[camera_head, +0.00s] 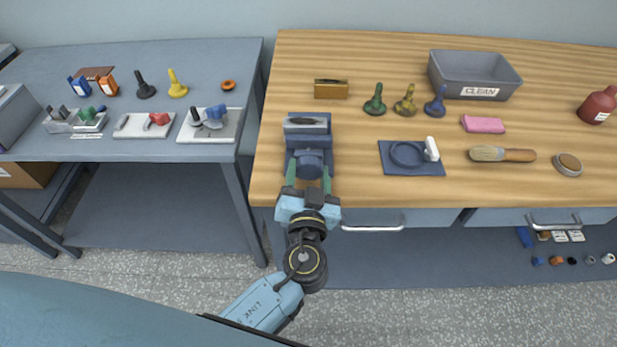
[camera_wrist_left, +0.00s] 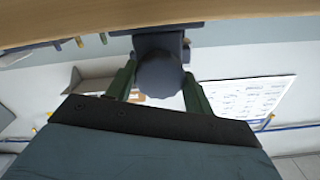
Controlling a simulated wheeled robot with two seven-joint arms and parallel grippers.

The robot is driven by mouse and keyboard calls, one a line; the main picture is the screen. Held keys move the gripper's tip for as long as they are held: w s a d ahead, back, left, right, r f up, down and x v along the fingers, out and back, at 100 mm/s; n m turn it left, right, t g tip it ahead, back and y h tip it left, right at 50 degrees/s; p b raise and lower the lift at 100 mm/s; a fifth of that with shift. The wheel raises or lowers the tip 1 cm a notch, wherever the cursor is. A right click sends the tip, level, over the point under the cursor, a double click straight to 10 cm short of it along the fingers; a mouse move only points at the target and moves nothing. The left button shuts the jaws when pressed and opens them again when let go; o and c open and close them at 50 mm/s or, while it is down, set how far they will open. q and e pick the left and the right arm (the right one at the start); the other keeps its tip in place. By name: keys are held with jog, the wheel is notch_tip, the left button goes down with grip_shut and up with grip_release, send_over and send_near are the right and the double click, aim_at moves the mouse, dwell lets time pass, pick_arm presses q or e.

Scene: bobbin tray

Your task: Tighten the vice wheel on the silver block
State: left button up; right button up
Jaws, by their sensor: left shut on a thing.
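The blue vice (camera_head: 322,135) stands at the front edge of the wooden bench. The silver block (camera_head: 307,121) lies between its jaws; how firmly it is clamped I cannot tell. The dark vice wheel (camera_head: 310,161) faces the front, and it also shows large in the left wrist view (camera_wrist_left: 159,76). My left gripper (camera_head: 308,173) reaches in from the front, its green fingers on either side of the wheel. It is shut on the wheel. The left wrist view shows my fingers (camera_wrist_left: 160,88) flanking the wheel. My right gripper is in neither view.
A brass block (camera_head: 331,90) sits behind the vice, with a green bobbin-like handle (camera_head: 375,101) nearby. A blue plate (camera_head: 388,170) lies to the right. A drawer handle (camera_head: 372,228) juts out below the bench front. A grey table (camera_head: 200,60) stands at the left.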

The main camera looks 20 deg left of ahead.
pick_arm(q)
jog(key=m+b, duration=0.1)
jog(key=m, duration=0.4)
jog(key=shift+m, duration=2.4)
jog(key=o, duration=1)
